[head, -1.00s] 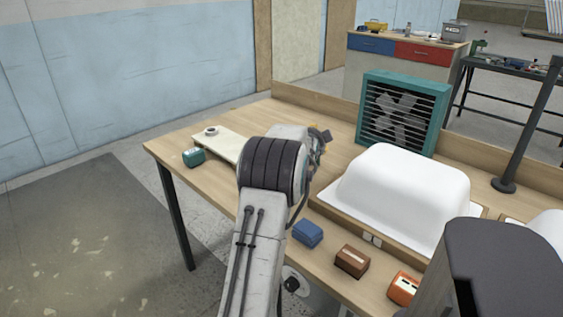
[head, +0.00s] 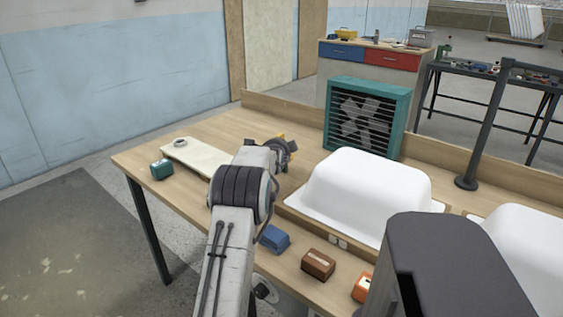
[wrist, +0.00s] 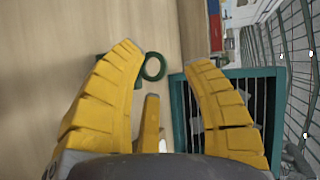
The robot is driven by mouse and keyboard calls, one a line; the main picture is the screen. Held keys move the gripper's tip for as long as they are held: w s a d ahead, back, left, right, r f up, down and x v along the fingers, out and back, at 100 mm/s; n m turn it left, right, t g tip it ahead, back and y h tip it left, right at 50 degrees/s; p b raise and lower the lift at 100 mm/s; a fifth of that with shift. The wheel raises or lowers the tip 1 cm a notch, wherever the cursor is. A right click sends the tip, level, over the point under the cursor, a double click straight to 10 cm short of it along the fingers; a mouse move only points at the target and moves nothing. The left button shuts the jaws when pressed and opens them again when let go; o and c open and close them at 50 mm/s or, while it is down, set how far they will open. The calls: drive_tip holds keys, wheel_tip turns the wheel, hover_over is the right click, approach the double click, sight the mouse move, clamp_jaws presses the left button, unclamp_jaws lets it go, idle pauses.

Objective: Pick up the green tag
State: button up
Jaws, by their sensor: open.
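The green tag (wrist: 146,74) lies on the wooden bench top. In the wrist view I see a green ring between the fingertips and a green piece partly hidden behind the left finger. My gripper (wrist: 165,55) has its yellow fingers spread, with nothing held between them. In the head view my gripper (head: 283,150) is over the bench, in front of the teal fan, and I cannot make out the tag there. How far the fingertips are above the tag is hard to tell.
The teal fan unit (head: 367,117) stands behind the gripper. A white tub shell (head: 365,195) is to its right. A pale board (head: 205,160) and a teal box (head: 162,169) lie left. A blue box (head: 274,239), brown box (head: 318,264) and orange box (head: 361,288) line the front edge.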

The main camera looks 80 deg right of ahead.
drive_tip(key=shift+x, duration=1.6)
clamp_jaws()
